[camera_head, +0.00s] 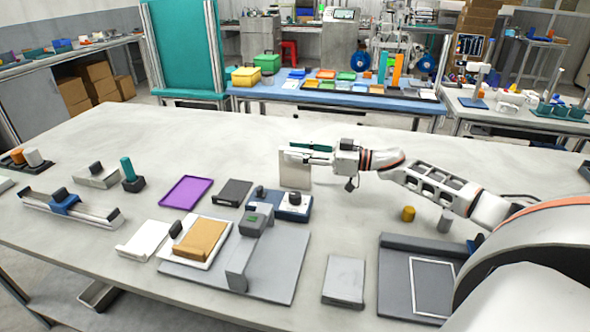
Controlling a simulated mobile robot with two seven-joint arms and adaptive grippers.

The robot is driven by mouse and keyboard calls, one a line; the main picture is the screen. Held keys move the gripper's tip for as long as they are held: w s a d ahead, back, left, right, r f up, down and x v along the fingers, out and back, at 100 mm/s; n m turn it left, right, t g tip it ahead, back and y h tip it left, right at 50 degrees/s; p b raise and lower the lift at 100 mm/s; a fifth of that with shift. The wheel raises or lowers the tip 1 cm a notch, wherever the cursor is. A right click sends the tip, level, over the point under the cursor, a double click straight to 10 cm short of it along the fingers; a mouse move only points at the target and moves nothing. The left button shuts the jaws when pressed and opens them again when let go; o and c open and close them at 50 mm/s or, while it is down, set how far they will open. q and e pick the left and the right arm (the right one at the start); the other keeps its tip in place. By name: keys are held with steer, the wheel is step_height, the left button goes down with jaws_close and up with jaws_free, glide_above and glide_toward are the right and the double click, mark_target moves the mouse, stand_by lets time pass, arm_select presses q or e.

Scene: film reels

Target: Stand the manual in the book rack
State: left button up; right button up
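My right gripper (305,156) reaches in from the right over the far middle of the table, with its fingers pointing left. Its fingertips overlap the top of an upright beige-grey panel (295,176). The panel could be the manual or part of a rack; I cannot tell which. A thin teal piece (311,145) shows just behind the fingers. Whether the fingers are closed on the panel is too small to see. No book rack can be made out for sure. My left gripper is out of view.
A grey fixture (245,262) and a grey block (344,278) are nearer.

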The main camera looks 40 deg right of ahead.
steer(key=shift+w+a, duration=0.2)
steer(key=shift+w, duration=0.05)
steer(key=shift+c, duration=0.3)
jaws_close()
steer(key=shift+r, duration=0.1)
